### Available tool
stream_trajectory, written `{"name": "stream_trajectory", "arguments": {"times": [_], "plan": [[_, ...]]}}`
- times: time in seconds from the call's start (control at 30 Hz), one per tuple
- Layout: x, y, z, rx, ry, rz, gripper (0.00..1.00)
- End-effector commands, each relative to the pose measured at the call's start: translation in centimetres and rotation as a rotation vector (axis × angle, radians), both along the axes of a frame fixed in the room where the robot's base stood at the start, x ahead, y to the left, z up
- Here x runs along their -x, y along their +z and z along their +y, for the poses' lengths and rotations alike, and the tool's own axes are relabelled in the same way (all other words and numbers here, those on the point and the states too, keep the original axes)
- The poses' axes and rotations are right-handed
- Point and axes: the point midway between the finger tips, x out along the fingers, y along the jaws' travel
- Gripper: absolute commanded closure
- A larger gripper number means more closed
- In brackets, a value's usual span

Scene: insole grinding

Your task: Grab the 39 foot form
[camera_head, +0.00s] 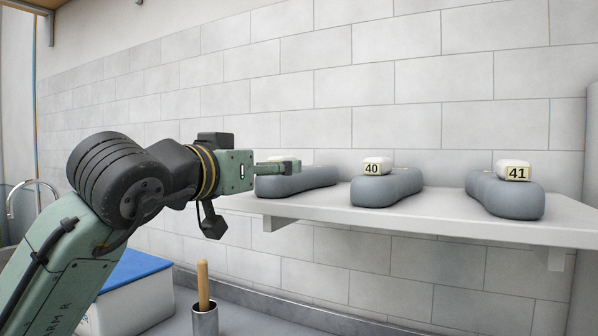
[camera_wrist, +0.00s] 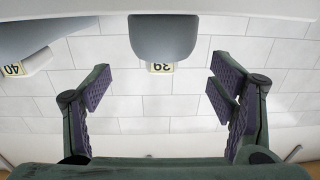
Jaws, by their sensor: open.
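The 39 foot form is a grey rounded block (camera_head: 298,181) at the left of the wall shelf in the head view, with a pale knob partly hidden behind my gripper (camera_head: 278,167). Its label cannot be read there. In the wrist view, which is upside down, the 39 form (camera_wrist: 163,35) is at top centre with its "39" label readable. My gripper (camera_wrist: 158,82) is open and empty there. Its purple-padded fingers stand wide apart, one on each side of the form's line, below it in the picture and apart from it.
The 40 form (camera_head: 386,187) and the 41 form (camera_head: 505,193) stand to the right on the white shelf (camera_head: 430,222). The 40 form also shows at the wrist view's left (camera_wrist: 35,40). Below are a metal cup (camera_head: 205,320) with a wooden handle and a blue-topped box (camera_head: 135,268).

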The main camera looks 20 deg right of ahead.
Motion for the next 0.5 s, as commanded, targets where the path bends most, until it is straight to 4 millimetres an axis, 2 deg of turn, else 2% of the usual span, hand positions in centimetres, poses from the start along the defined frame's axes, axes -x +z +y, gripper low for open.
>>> {"name": "stream_trajectory", "arguments": {"times": [0.23,0.5], "plan": [[-1.6,0.4,-1.4,0.001,0.001,-0.002,0.23],[-4.6,0.7,-3.7,0.001,0.001,-0.003,0.23]]}}
